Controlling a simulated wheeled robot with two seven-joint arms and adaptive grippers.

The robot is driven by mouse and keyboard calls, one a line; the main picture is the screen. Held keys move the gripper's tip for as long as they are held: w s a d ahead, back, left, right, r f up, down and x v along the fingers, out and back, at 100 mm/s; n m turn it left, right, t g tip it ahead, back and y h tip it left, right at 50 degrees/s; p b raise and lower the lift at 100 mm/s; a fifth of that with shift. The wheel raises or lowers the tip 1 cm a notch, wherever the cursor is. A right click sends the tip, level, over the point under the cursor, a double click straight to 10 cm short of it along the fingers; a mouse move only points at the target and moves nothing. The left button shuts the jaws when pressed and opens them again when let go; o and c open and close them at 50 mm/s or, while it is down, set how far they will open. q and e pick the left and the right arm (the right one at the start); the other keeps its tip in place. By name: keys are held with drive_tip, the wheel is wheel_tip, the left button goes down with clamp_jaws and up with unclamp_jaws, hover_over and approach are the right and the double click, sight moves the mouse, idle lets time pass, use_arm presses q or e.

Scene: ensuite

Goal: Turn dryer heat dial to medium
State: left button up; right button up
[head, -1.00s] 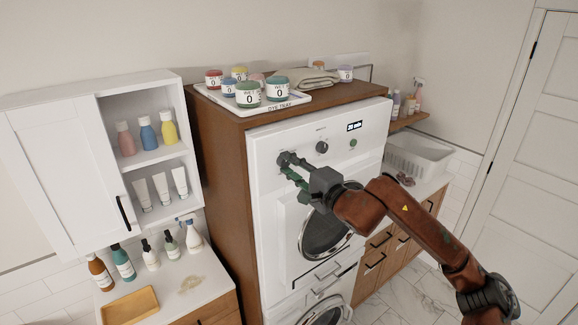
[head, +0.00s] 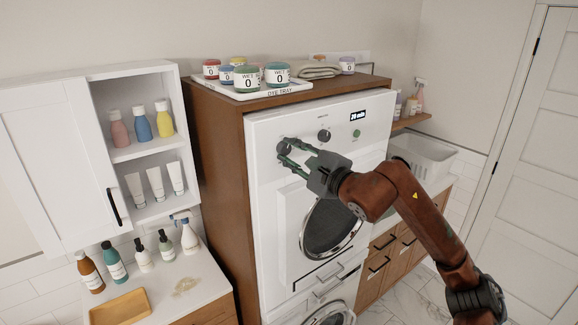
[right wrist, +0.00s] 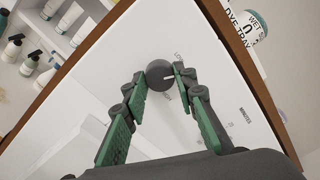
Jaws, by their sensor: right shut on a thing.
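The dryer (head: 266,205) is a white front-loader with a round door, set in a brown wooden cabinet. Its heat dial (head: 284,145) is the dark round knob at the left of the panel. In the right wrist view the heat dial (right wrist: 159,75) carries a white pointer mark facing right, and part of a "LOW" label shows above it. My right gripper (head: 286,152) is shut on this dial, with one green-padded finger on each side. The fingers hide part of the dial's surround and its other labels. My left gripper is in neither current view.
A second dark knob (head: 324,135), labelled minutes, a green button (head: 357,133) and a display (head: 358,115) sit right of the dial. A dye tray (head: 297,88) with several jars stands on top. An open-shelved wall cabinet (head: 147,151) is at left.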

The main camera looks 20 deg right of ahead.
drive_tip(key=m+b, duration=0.3)
drive_tip(key=shift+f+m, duration=0.25)
drive_tip(key=shift+m, duration=0.05)
drive_tip(key=shift+r+m+b, duration=0.15)
drive_tip(key=shift+m+b, duration=0.85)
drive_tip(key=shift+m, duration=0.5)
drive_tip(key=o, duration=1.2)
drive_tip(key=shift+c, duration=0.2)
drive_tip(key=shift+r, duration=0.1)
drive_tip(key=shift+s, duration=0.1)
drive_tip(key=v, duration=1.1)
drive_tip(key=shift+s+d, duration=0.15)
drive_tip(key=shift+s, duration=0.25)
